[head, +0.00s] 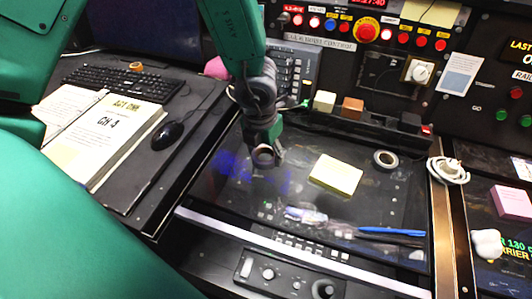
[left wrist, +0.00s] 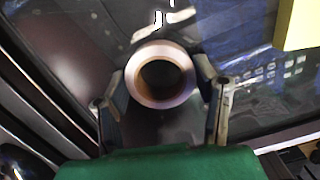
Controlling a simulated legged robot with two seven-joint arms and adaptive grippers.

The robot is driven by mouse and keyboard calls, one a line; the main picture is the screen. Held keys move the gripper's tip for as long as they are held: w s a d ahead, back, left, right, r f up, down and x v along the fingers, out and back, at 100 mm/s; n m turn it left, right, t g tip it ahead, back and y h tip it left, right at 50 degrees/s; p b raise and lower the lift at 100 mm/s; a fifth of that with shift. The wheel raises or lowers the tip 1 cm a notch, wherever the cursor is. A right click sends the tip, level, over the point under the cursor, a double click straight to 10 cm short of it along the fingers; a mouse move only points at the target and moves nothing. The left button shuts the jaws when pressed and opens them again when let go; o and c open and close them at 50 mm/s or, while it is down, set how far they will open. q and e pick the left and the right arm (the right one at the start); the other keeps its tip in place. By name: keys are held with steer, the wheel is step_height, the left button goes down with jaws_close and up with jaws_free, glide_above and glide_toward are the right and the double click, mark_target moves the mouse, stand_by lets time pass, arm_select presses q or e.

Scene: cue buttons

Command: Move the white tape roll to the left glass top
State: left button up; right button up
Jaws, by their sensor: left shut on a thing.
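My left gripper (head: 266,156) hangs at the left part of the left glass top (head: 400,205). It is shut on the white tape roll (head: 264,157), a small pale ring with a dark hole. In the left wrist view, the tape roll (left wrist: 161,80) sits between the two fingers (left wrist: 162,108), over the dark glass. I cannot tell whether the roll touches the glass. My right gripper is not in view.
On the left glass top are a yellow note pad (head: 336,175), a dark-rimmed tape roll (head: 385,159) and a blue pen (head: 392,232). A coiled white cable (head: 449,170) lies at its right edge. A black mouse (head: 167,135) and booklet (head: 112,130) lie left.

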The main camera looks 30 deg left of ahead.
arm_select(q)
steer(key=shift+w+a+f, duration=0.1)
steer(key=shift+a, duration=0.1)
steer(key=o, duration=1.1)
steer(key=shift+o, duration=0.2)
steer(key=shift+d, duration=0.1)
steer(key=shift+r, duration=0.25)
step_height(320, 180, up, 12)
steer(key=s+p, duration=0.1)
steer(key=p, duration=0.1)
steer(key=shift+s+f, duration=0.25)
steer(key=shift+s, duration=0.05)
